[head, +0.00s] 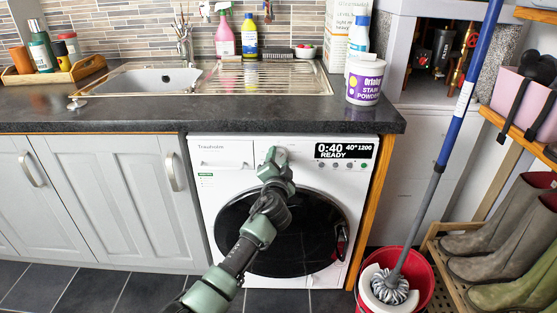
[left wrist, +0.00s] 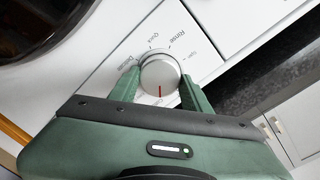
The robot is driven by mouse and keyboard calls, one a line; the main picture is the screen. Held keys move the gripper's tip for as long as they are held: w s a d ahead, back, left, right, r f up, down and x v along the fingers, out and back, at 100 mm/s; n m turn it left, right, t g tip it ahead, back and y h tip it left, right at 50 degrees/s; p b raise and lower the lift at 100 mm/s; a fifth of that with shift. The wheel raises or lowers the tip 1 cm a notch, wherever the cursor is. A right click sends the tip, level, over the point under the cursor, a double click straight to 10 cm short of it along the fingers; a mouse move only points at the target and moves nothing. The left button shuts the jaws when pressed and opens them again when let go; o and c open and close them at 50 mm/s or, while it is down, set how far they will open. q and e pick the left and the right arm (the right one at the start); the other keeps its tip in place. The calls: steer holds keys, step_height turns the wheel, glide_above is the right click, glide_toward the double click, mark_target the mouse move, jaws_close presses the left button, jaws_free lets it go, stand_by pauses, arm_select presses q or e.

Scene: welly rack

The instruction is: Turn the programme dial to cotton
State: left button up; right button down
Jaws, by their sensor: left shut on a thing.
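The white washing machine (head: 214,196) stands under the worktop, with its door shut. Its display (head: 344,151) reads 0:40, 40°, 1200, READY. The programme dial (left wrist: 160,72) is a round silver-white knob with a red mark that points to the bottom of the left wrist view. Labels such as Rinse and Quick show around it; those near the red mark are partly hidden by my gripper and too small to read surely. My left gripper (head: 277,157) is shut on the dial, one green finger on each side. My right gripper is not in view.
My left arm crosses in front of the dark round door (head: 318,232). A red bucket (head: 425,284) with a mop (head: 429,178) stands at the machine's right, beside a boot rack (head: 455,275). A tub of stain powder (head: 364,83) stands on the worktop above.

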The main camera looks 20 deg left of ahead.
arm_select(q)
steer(key=o, duration=1.4)
steer(key=shift+c, duration=0.2)
steer(key=shift+s+d, duration=0.2)
steer(key=shift+s, duration=0.25)
steer(key=p+v, duration=0.1)
steer(key=v, duration=0.6)
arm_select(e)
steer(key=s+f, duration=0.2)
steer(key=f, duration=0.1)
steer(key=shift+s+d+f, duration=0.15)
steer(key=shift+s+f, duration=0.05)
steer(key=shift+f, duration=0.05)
